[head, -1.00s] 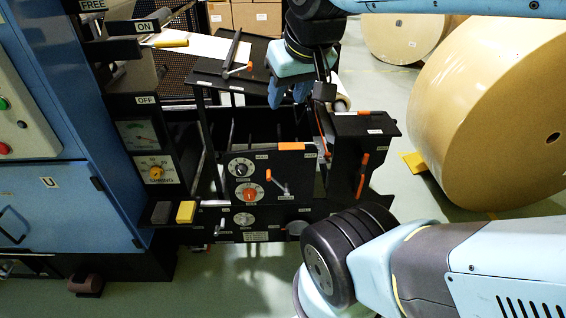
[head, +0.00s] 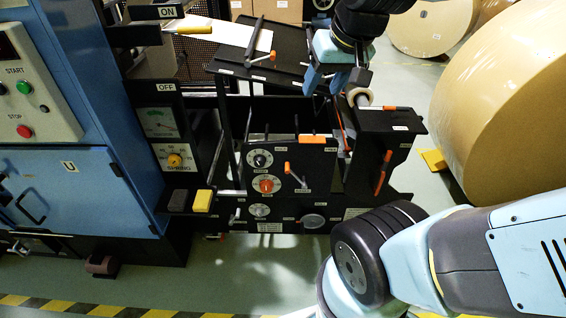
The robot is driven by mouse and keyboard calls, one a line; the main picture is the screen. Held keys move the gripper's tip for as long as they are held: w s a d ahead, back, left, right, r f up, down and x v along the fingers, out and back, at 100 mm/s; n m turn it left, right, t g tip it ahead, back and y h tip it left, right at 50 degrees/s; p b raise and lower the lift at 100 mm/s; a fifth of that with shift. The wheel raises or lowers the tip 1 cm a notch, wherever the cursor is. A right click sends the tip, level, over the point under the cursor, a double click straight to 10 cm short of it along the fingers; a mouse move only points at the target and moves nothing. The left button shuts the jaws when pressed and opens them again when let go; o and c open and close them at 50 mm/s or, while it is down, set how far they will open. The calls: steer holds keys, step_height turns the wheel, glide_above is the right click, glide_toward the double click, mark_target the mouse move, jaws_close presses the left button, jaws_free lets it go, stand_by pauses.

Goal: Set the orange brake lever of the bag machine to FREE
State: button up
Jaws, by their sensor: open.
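The black bag machine (head: 290,150) stands mid-view in the head view. A long orange-handled lever (head: 383,172) stands nearly upright, slightly tilted, on its right end.
A blue cabinet (head: 55,190) with START and STOP buttons stands at left. A yellow block (head: 202,200) and a dark block (head: 179,200) sit beside it. A large kraft roll (head: 510,110) stands at right. My forearm fills the lower right. Floor in front is clear.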

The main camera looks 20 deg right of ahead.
steer(key=w+a+f+g+y, duration=0.1)
steer(key=w+a+f, duration=0.2)
steer(key=w+f, duration=0.45)
steer(key=m+h, duration=0.3)
steer(key=h, duration=0.3)
glide_above(287, 166)
steer(key=s+a, duration=0.3)
steer(key=a, duration=0.1)
step_height(287, 166, down, 26)
steer(key=shift+g, duration=0.3)
steer(key=shift+x, duration=6.65)
steer(key=shift+s+d, duration=0.1)
steer(key=shift+c, duration=0.2)
jaws_close()
